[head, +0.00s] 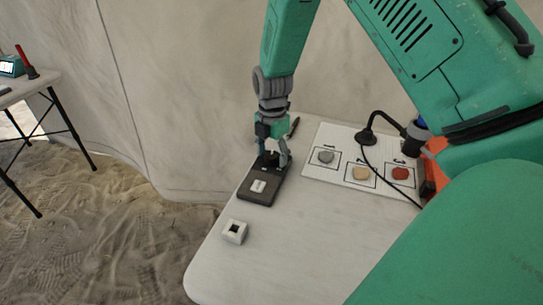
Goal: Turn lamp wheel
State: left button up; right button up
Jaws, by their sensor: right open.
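My right gripper (273,154) points down at the far end of a dark flat device (258,198) on the white table. Its fingers are open around or just above that end; I cannot tell whether they touch it. A small white piece (258,186) lies on top of the device. A black lamp (386,116) with a curved neck stands at the far edge of the white board, its grey head (416,133) to the right. No wheel can be made out clearly; the gripper hides part of the device's far end. My left gripper is not in view.
The white board (335,141) holds grey (326,156), tan (361,173) and red (400,173) pieces in marked squares. A small white cube with a dark hole (235,231) sits near the table's left edge. The table's (290,255) near part is clear. A fabric wall stands behind.

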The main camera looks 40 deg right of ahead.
jog(key=shift+f, duration=0.1)
jog(key=shift+d, duration=0.15)
jog(key=c, duration=1.1)
jog(key=shift+c, duration=0.2)
